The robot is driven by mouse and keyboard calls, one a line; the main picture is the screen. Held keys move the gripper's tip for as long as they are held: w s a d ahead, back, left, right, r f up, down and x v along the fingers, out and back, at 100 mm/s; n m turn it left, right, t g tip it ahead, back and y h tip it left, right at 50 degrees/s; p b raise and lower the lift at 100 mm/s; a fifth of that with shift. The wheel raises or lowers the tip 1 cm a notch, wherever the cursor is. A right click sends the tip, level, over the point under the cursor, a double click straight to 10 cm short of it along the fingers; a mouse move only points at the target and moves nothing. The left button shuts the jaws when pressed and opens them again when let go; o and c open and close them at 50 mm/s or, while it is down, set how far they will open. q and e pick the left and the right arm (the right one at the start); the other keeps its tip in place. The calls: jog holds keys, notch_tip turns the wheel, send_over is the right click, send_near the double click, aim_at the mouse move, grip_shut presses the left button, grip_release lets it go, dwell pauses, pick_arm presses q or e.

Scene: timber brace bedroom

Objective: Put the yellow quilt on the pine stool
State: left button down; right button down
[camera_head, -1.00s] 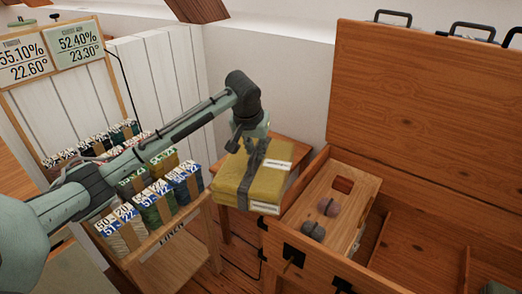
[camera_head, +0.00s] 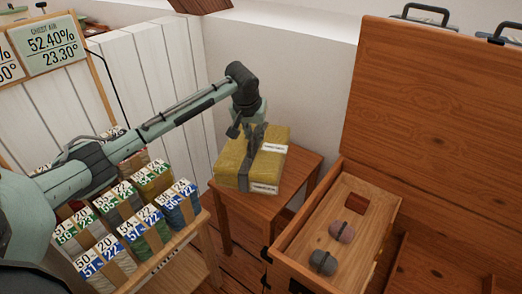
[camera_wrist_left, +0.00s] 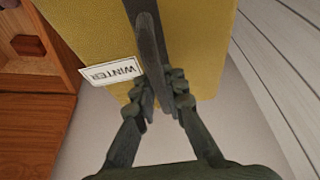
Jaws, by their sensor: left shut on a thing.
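The yellow quilt (camera_head: 236,165) is a folded block with a dark strap and white labels. My left gripper (camera_head: 254,132) is above it and shut on its strap. The wrist view shows the fingers (camera_wrist_left: 160,95) closed around the dark strap, with the quilt (camera_wrist_left: 190,40) and its "WINTER" label behind. The pine stool (camera_head: 297,172) is beneath the quilt in the head view, its top showing at the right and front. I cannot tell whether the quilt touches the stool top or hangs just above it. My right gripper is not in view.
An open wooden chest (camera_head: 312,222) stands right of the stool, with a tray holding two round bundles and a red-brown block. A rack of labelled folded bundles (camera_head: 140,215) stands at the left. A white panelled screen (camera_head: 150,75) and wall are behind.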

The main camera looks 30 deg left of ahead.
aim_at(255, 153)
pick_arm(q)
notch_tip(255, 153, down, 7)
jog(key=shift+r, duration=0.1)
jog(key=shift+f, duration=0.6)
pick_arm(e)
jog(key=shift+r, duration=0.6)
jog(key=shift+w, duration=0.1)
pick_arm(q)
jog(key=c, duration=1.9)
grip_release()
jog(key=shift+s+f, duration=0.1)
jog(key=shift+f, duration=0.15)
jog(key=o, duration=0.3)
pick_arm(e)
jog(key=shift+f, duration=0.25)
pick_arm(q)
jog(key=shift+r, duration=0.1)
